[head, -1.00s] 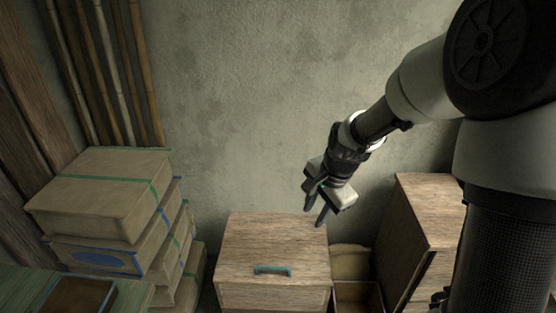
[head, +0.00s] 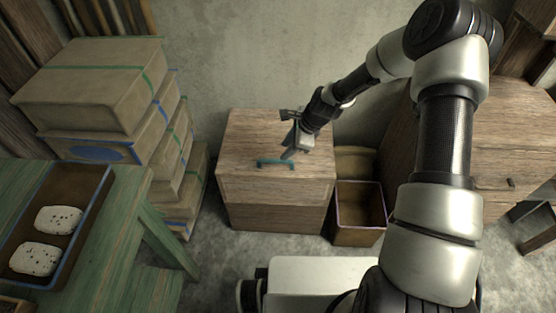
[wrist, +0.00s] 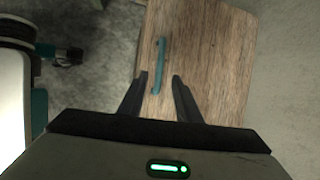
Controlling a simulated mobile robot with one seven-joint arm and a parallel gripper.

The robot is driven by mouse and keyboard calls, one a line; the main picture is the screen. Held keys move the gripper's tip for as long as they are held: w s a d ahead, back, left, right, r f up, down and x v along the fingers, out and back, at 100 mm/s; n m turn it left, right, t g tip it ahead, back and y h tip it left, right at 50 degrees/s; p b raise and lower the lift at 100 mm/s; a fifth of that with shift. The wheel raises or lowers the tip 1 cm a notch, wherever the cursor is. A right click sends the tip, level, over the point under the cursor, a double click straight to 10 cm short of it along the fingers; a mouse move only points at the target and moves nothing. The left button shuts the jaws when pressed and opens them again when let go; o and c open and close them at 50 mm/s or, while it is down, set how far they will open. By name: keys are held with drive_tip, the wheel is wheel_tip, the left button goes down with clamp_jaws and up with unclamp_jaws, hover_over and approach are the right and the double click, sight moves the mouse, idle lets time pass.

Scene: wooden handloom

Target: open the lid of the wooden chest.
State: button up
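The wooden chest (head: 275,205) stands on the floor against the wall, and its lid (head: 250,135) is shut. A teal handle (head: 275,163) lies on the lid near its front edge. My gripper (head: 289,150) is above the lid, just behind and to the right of the handle. In the wrist view my gripper (wrist: 160,82) is open, with its two fingers apart and nothing between them. The teal handle (wrist: 159,66) shows just beyond the fingertips, in line with the gap. I cannot tell how high the fingertips are above the lid.
Stacked boxes (head: 90,85) stand to the left. A green table (head: 110,225) with a tray (head: 85,215) is at the front left. An open bin (head: 358,238) stands just right of the chest, with a wooden cabinet (head: 510,135) farther right.

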sight(275, 160)
drive_tip(key=b+x, duration=0.1)
drive_tip(key=x, duration=0.7)
drive_tip(key=shift+b, duration=0.3)
drive_tip(key=shift+c, duration=0.4)
clamp_jaws()
